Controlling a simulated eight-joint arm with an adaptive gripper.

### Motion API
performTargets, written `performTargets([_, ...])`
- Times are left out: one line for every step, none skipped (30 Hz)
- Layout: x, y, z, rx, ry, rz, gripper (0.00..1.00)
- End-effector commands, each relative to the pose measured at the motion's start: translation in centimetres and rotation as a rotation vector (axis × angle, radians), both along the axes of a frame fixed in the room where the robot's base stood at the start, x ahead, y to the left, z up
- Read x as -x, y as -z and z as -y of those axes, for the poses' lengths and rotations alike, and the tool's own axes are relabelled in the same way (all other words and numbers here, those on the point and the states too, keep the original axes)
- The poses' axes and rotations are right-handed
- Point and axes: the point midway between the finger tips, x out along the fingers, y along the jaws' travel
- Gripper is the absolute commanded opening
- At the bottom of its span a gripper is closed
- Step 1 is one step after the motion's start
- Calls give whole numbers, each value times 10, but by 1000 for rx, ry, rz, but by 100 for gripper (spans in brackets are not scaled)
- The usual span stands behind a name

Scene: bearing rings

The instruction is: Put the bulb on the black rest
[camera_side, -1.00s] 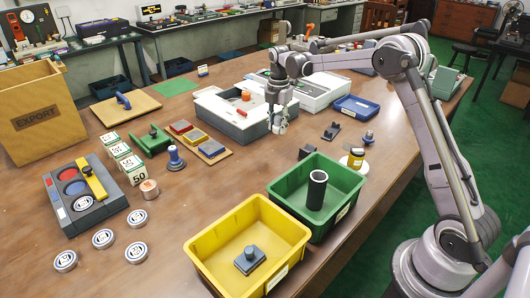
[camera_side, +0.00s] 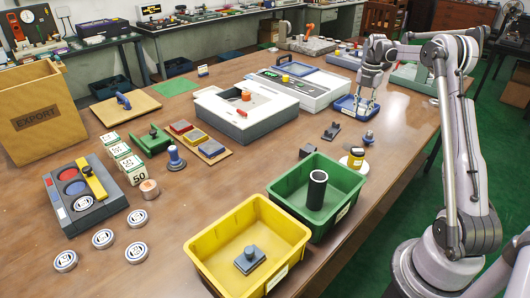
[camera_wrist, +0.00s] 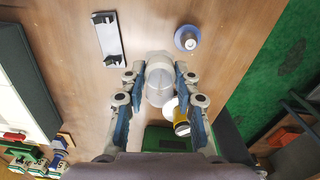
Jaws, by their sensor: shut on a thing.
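My gripper (camera_wrist: 159,84) is shut on the bulb (camera_wrist: 158,82), a pale, rounded, glassy piece between the two fingers in the wrist view. In the side view my gripper (camera_side: 361,111) is at the blue tray at the right; the bulb is too small to make out clearly there. The black rest (camera_side: 331,131), a small dark block with raised ends, lies on the wooden table in front of the tray. In the wrist view the black rest (camera_wrist: 108,40) is at the upper left, apart from the bulb, with nothing on it.
A blue-and-grey knob (camera_side: 368,137) and a yellow-and-black piece (camera_side: 356,156) stand near the rest. The blue tray (camera_side: 345,106) is behind. A green bin (camera_side: 285,190) holding a black tube and a yellow bin (camera_side: 200,258) stand in front. A white-topped box (camera_side: 220,101) is left.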

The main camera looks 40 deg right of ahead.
Motion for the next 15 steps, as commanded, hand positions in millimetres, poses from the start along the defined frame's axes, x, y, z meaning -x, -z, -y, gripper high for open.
performTargets([6,0,7,0,2,1,0])
performTargets([9,0,9,0,0,1,0])
performTargets([11,0,12,0,-2,1,0])
performTargets([12,0,13,0,-3,1,0])
performTargets([11,1,13,0,-4,1,0])
performTargets([8,3,13,0,-6,1,0])
performTargets([5,5,12,0,-7,1,0])
performTargets([1,8,11,0,-8,1,0])
performTargets([-5,12,8,0,-8,1,0])
performTargets([-11,16,5,0,-8,1,0])
performTargets([-17,20,4,0,-9,1,0])
performTargets([-24,24,1,0,-8,1,0])
performTargets([-30,28,-2,0,-8,1,0])
performTargets([-35,32,-4,0,-8,1,0])
performTargets([-43,36,-6,0,-8,1,0])
